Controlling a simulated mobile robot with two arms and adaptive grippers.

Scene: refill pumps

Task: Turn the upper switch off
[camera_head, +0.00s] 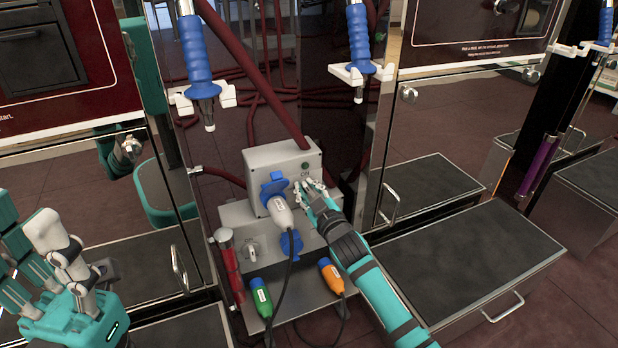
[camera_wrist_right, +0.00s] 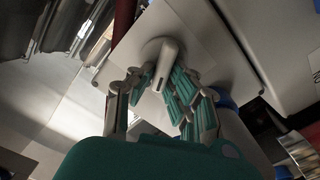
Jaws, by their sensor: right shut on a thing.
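The upper switch (camera_wrist_right: 167,62) is a light grey knob on the front of the upper grey box (camera_head: 262,158). In the head view a small "ON" label shows just above my right gripper (camera_head: 308,192). That gripper is at the box's right side and hides most of the switch. In the wrist view its fingers (camera_wrist_right: 158,92) sit on both sides of the knob and are shut on it. A lower switch (camera_head: 250,251) shows on the lower box. My left gripper (camera_head: 48,250) is at the far left, empty, with its fingers apart.
A blue-capped grey plug (camera_head: 278,205) sits in the upper box, left of my right gripper. Green (camera_head: 261,298) and orange (camera_head: 332,277) plugs with cables are below. Blue-handled nozzles (camera_head: 196,50) (camera_head: 359,38) hang above. A dark-topped step (camera_head: 470,262) stands at right.

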